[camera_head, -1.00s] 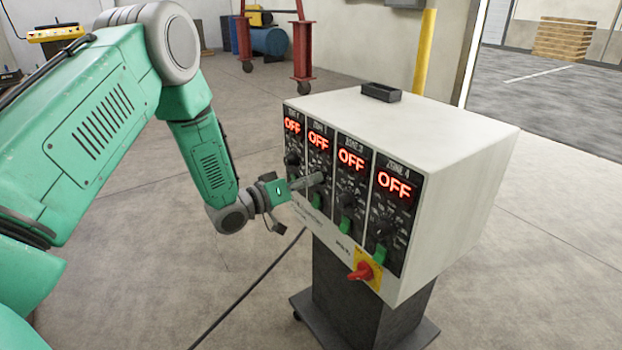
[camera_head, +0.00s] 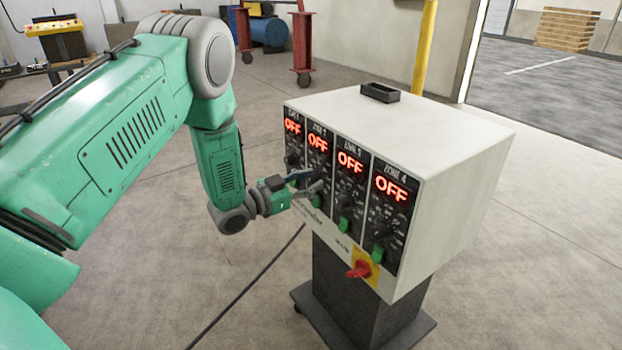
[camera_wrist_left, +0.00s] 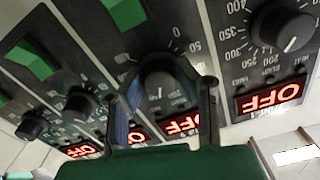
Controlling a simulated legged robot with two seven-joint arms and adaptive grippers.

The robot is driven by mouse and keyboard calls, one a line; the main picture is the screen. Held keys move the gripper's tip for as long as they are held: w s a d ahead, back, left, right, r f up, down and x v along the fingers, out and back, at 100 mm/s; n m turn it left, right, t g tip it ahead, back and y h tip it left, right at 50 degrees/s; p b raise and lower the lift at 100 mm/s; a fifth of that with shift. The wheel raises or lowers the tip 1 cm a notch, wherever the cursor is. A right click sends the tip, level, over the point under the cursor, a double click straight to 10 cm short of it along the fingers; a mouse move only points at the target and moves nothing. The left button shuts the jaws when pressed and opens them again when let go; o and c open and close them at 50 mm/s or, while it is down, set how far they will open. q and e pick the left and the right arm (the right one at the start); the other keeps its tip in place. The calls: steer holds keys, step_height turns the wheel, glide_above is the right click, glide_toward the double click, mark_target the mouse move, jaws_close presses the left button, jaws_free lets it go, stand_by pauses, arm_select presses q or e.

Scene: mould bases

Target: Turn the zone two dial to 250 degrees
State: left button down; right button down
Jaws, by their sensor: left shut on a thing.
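The grey-white control box (camera_head: 440,135) has side-by-side zone panels, each with a red OFF display, a black dial and a green switch. My left gripper (camera_head: 315,188) reaches the zone two panel from the left. In the left wrist view the panels appear upside down, and the fingers of this gripper (camera_wrist_left: 160,92) are shut around the black zone two dial (camera_wrist_left: 158,82). The fingers partly cover the dial's scale, and its exact setting is not readable. The zone two display (camera_head: 317,143) reads OFF. My right gripper is not in view.
The zone one dial (camera_wrist_left: 290,30) and zone three dial (camera_wrist_left: 80,103) flank the fingers closely. A red rotary switch (camera_head: 359,270) on a yellow plate sits low on the box front. A small black tray (camera_head: 380,92) lies on top.

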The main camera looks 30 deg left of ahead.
arm_select(q)
steer(key=shift+s+f+m, duration=0.15)
steer(key=shift+f+m, duration=0.1)
steer(key=shift+m, duration=0.25)
stand_by(0.3)
steer(key=c, duration=1.2)
jaws_free()
steer(key=shift+a, duration=0.1)
steer(key=v, duration=1.2)
